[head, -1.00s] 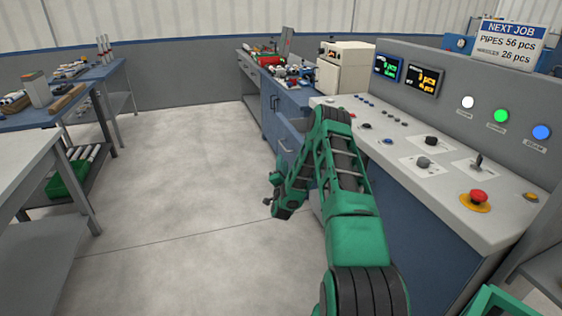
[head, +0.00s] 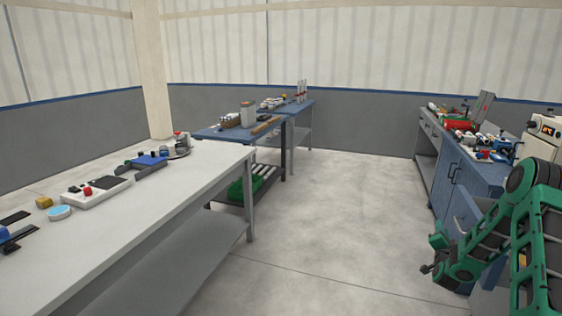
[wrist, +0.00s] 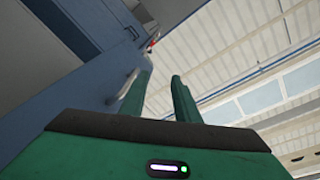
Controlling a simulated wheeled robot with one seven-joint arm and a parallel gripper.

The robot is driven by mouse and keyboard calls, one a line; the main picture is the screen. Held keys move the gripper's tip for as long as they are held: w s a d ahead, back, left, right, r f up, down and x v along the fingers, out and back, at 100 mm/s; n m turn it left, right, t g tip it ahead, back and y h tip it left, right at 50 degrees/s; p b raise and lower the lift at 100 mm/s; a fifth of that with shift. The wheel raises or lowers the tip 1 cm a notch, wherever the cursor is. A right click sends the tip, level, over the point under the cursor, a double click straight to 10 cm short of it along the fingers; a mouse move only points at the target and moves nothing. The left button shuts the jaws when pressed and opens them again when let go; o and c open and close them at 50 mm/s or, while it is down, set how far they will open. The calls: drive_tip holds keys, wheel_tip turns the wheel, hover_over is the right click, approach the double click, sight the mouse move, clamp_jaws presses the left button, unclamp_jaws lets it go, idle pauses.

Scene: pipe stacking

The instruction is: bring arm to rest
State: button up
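My green arm (head: 535,235) is folded at the right side of the head view, in front of the blue cabinet. My gripper (head: 427,269) is at its lower left end, over the open floor, and looks small there. In the wrist view my gripper (wrist: 159,92) shows two green fingers standing apart with nothing between them. The fingers point up past the cabinet front toward the ceiling.
A blue cabinet (head: 470,185) with tools on top stands close to my arm at right. A long grey table (head: 150,205) with control boxes fills the left. A blue workbench (head: 225,133) is behind it. The floor (head: 345,210) between is clear.

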drive_tip(key=s+a+r+n+g+y, duration=0.5)
drive_tip(key=s+a+r+n+g, duration=0.3)
drive_tip(key=s+r, duration=0.4)
drive_tip(key=s+a+r+g+y, duration=0.1)
drive_tip(key=s+a, duration=0.4)
drive_tip(key=s, duration=0.9)
drive_tip(key=s+a+r+g+y, duration=0.1)
drive_tip(key=s+a+r+g, duration=0.2)
drive_tip(key=s, duration=1.1)
drive_tip(key=s+a+r+g+y, duration=0.2)
drive_tip(key=s+a+g, duration=0.2)
drive_tip(key=s+a, duration=0.4)
drive_tip(key=s, duration=0.6)
drive_tip(key=shift+r+n, duration=0.15)
drive_tip(key=shift+n, duration=0.25)
drive_tip(key=shift+w+d+f, duration=0.1)
drive_tip(key=shift+w+f, duration=0.15)
drive_tip(key=shift+w, duration=0.35)
